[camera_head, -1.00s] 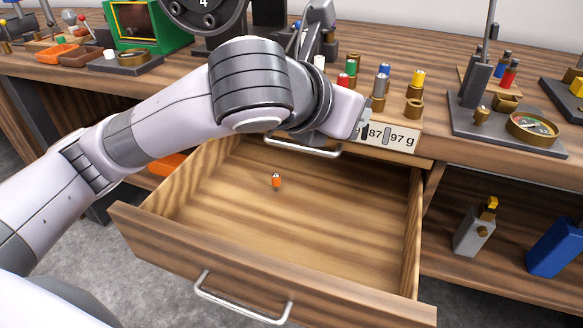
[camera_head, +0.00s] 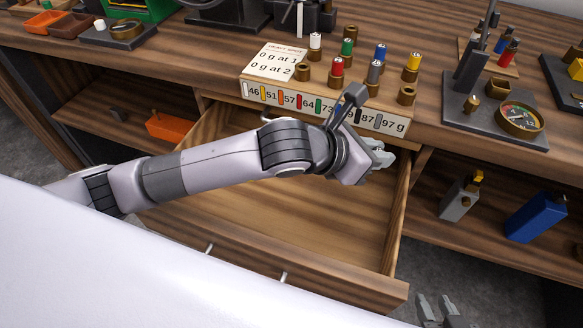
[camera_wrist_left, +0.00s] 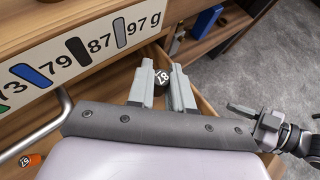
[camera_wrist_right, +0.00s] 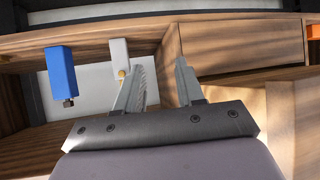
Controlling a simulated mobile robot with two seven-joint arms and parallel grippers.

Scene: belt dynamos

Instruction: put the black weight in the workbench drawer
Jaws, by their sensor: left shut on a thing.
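The black weight (camera_wrist_left: 162,78), marked 87, sits between the fingers of my left gripper (camera_wrist_left: 163,92) in the left wrist view. In the head view my left gripper (camera_head: 384,154) is above the right rear part of the open workbench drawer (camera_head: 300,225), near its right side wall. The weight is hidden or too small to make out there. My right gripper (camera_head: 437,308) is low at the bottom edge, right of the drawer. In the right wrist view (camera_wrist_right: 160,85) its fingers are apart with nothing between them.
An orange weight (camera_wrist_left: 28,159) lies in the drawer, hidden by my left arm in the head view. Above the drawer, a stand (camera_head: 320,108) with a gram label carries several coloured weights. A compass-like dial (camera_head: 519,118) stands right. Shelf items include a blue block (camera_head: 535,213).

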